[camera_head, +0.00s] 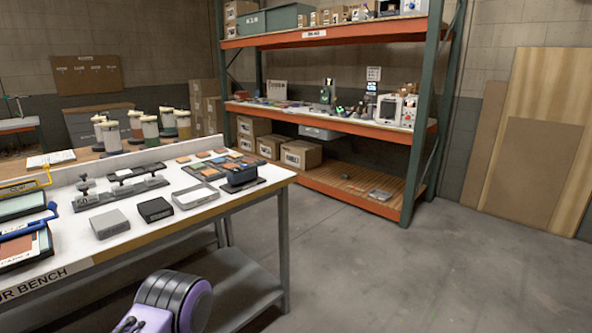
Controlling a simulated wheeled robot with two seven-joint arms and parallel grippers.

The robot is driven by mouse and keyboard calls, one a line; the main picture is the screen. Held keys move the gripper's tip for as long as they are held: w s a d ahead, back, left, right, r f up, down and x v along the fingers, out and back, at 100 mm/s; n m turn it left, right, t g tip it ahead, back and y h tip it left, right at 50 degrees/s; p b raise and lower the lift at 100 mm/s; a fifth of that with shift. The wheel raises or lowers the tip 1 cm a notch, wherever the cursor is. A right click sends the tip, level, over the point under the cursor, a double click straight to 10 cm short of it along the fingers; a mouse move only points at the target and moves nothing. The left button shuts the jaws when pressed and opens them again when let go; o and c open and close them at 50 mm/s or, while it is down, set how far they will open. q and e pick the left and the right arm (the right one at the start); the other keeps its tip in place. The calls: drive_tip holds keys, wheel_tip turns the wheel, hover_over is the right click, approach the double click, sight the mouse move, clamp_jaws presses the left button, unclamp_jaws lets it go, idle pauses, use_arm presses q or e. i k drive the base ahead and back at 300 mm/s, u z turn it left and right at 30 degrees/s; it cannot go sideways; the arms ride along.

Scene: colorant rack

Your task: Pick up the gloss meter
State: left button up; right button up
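No label that names the gloss meter is readable. A dark boxy device (240,175) on a flat dark base at the bench's right end could be it. A small black box (155,210) lies nearer the front edge, between a grey block (109,223) and a pale grey flat box (196,195). All rest on the white bench top (160,238). Neither of my grippers can be made out. A purple and black rounded part at the bottom, in front of the bench, appears to be a link of my arm.
Framed panels with blue and yellow handles (22,235) are at left. An orange shelf rack (330,124) stands behind. The floor (420,270) at right is clear.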

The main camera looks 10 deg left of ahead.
sight(240, 176)
drive_tip(key=z, duration=0.3)
drive_tip(key=i, duration=1.95)
drive_tip(key=u, duration=1.05)
drive_tip(key=i, duration=0.7)
drive_tip(key=u, duration=0.95)
